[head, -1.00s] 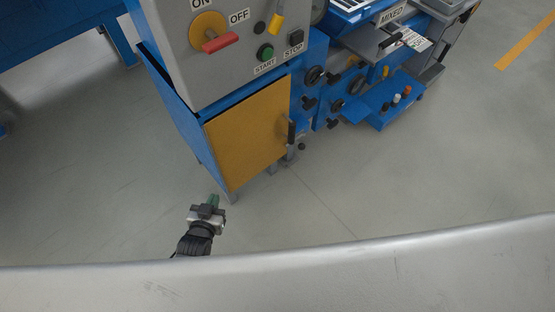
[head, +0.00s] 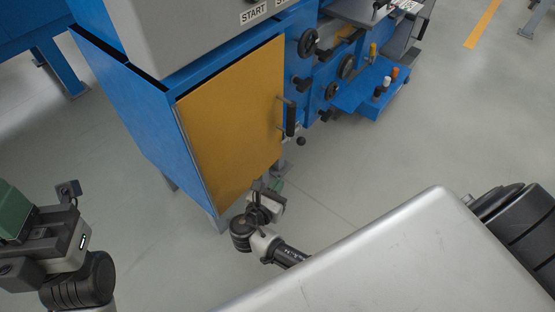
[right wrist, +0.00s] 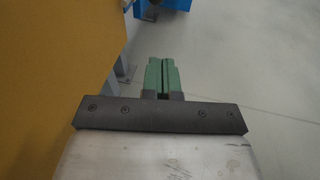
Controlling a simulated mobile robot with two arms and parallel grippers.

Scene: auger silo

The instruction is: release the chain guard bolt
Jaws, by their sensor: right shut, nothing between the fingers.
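The yellow guard door (head: 232,115) of the blue cabinet is closed, with a black-gripped handle (head: 290,118) at its right edge. A small black knob (head: 301,141) sits just right of the door. I cannot tell which part is the chain guard bolt. My right gripper (head: 277,186) is low beside the door's lower right corner, apart from the handle. Its green fingers (right wrist: 162,76) are shut and empty in the right wrist view, with the door on the left. My left gripper (head: 30,205) is at the lower left, partly cut off; one green finger pad shows.
The blue machine carries several black handwheels (head: 308,43) right of the cabinet. A blue shelf (head: 362,100) there holds small coloured bottles or knobs. Grey floor (head: 410,155) is open to the right. A cabinet foot (right wrist: 125,72) stands near my right fingers.

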